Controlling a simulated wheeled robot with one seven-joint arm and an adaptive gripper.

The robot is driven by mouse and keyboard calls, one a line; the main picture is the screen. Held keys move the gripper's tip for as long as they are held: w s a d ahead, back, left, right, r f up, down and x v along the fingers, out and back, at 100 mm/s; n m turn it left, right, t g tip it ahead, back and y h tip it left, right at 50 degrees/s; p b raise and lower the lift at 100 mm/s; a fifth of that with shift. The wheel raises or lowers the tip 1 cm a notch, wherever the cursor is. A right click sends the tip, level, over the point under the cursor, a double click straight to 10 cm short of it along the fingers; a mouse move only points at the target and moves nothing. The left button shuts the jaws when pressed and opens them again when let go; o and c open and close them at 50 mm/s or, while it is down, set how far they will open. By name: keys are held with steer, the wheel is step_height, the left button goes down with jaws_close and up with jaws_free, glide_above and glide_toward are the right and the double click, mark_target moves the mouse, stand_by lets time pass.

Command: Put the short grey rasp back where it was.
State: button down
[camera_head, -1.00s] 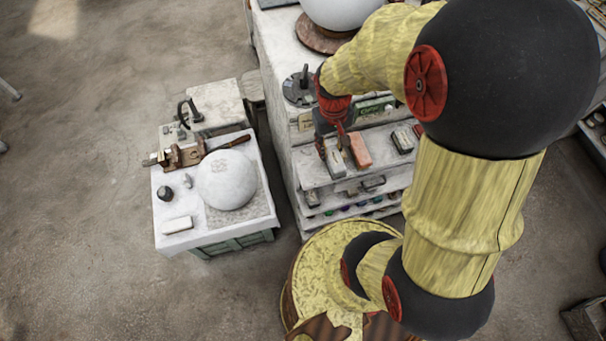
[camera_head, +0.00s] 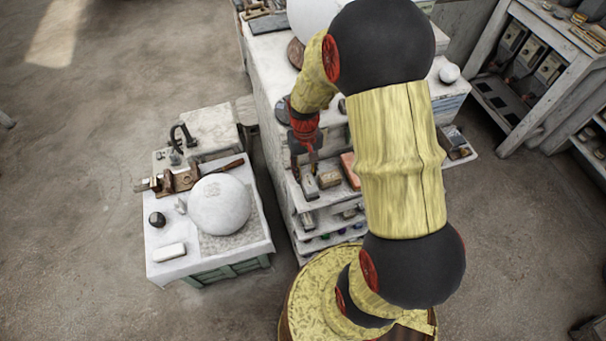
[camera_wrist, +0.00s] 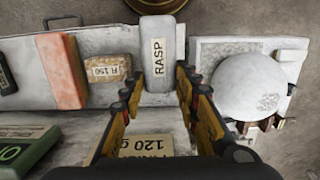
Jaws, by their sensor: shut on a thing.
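The short grey rasp (camera_wrist: 156,65) is a pale grey block with a "RASP" label, at the end of the upper shelf (camera_wrist: 112,95) in the wrist view. It also shows in the head view (camera_head: 309,188), at the shelf's left end. My gripper (camera_wrist: 158,80) is shut on its near end, one finger on each side. In the head view my gripper (camera_head: 305,171) points down at the rasp. I cannot tell whether the rasp rests fully on the shelf. A tan block marked "R 150" (camera_wrist: 108,69) lies left of it in the wrist view.
An orange block (camera_wrist: 62,70) lies beyond the tan block. A low table (camera_head: 166,228) with a white sphere (camera_head: 219,204) stands left of the shelves, across a gap. A "120 g" label (camera_wrist: 146,143) shows under my fingers.

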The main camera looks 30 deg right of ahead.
mark_target(303, 174)
steer(key=w+f, duration=0.2)
steer(key=f, duration=0.1)
steer(key=shift+w+d, duration=0.25)
steer(key=shift+d, duration=0.15)
steer(key=shift+f, duration=1.5)
steer(key=shift+f, duration=0.15)
steer(key=c, duration=1.3)
jaws_free()
steer(key=shift+c, duration=0.2)
